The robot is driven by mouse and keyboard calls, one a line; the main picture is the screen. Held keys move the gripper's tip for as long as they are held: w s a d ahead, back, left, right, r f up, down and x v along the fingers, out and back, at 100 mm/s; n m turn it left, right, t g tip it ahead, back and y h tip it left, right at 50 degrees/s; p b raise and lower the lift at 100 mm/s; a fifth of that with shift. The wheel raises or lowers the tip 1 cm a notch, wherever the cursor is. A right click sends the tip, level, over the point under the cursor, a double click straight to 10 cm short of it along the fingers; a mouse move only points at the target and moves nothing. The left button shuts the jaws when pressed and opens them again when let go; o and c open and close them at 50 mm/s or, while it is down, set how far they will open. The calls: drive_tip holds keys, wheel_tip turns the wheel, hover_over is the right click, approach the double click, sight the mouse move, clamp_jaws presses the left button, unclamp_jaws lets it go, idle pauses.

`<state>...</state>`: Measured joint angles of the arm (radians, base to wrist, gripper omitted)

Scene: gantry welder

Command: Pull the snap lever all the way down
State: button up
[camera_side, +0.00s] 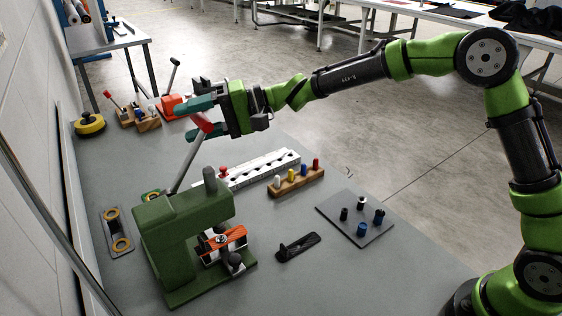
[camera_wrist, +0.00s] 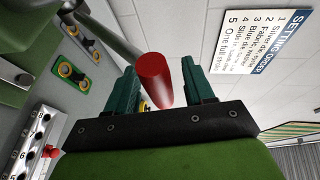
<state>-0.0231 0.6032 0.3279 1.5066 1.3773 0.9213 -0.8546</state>
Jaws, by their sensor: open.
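The snap lever is a grey rod (camera_side: 185,165) rising at a slant from the green press (camera_side: 160,235), with a red grip (camera_side: 203,122) at its upper end. My gripper (camera_side: 194,119) is open, its teal fingers on either side of the red grip. In the wrist view the red grip (camera_wrist: 154,80) stands between the two fingers of my gripper (camera_wrist: 158,66), with a visible gap to each finger. The grey rod (camera_wrist: 108,32) runs away to the upper left there. The rod's lower end is partly hidden behind the press.
A white numbered strip (camera_side: 262,168), a wooden block with coloured pegs (camera_side: 296,180) and a grey peg plate (camera_side: 340,226) lie right of the press. A black lever piece (camera_side: 298,246) lies in front. A plate with rings (camera_side: 117,232) is at left. A wall borders the left.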

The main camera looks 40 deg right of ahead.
drive_tip(key=shift+w+a, duration=0.2)
drive_tip(key=shift+a, duration=0.2)
drive_tip(key=shift+c, duration=0.2)
clamp_jaws()
drive_tip(key=shift+d+f, duration=0.1)
